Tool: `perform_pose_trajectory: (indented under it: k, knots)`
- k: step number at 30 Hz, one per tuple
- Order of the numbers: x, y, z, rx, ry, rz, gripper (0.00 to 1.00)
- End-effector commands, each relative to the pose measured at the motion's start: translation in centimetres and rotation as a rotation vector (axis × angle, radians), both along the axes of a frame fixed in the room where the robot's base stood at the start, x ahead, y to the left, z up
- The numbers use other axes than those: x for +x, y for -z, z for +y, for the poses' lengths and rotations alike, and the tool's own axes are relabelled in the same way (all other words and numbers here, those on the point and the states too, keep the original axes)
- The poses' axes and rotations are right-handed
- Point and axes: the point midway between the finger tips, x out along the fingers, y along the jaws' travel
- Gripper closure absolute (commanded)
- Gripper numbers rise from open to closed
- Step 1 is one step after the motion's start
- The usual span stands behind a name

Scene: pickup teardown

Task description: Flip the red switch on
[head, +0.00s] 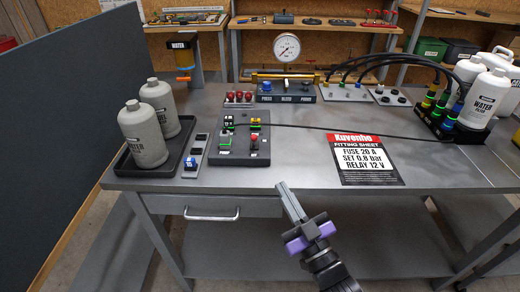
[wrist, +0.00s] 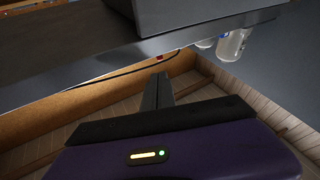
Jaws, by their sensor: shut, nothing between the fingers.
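A dark control panel (head: 286,98) labelled PRESS, BLEED and POWER stands at the back of the bench, below a round gauge. My gripper (head: 281,186) is shut and empty in front of the bench's front edge, well apart from the panel. Its closed fingers also show in the wrist view (wrist: 160,80), where the panel is not seen.
White bottles in a black tray (head: 128,167) stand at the left. A narrow switch strip (head: 196,150) and a dark board (head: 240,150) lie beside them. The fitting sheet (head: 366,160) lies right of centre. A black cable (head: 315,128) crosses the bench. The front right top is clear.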

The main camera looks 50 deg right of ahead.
Motion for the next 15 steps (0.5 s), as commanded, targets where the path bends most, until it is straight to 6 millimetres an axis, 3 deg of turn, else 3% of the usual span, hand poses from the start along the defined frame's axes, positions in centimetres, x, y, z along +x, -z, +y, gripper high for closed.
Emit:
perform_pose_trajectory:
  k: [15]
  knots:
    - [8.3,-3.2,-3.6,-0.002,-0.001,-0.002,1.0]
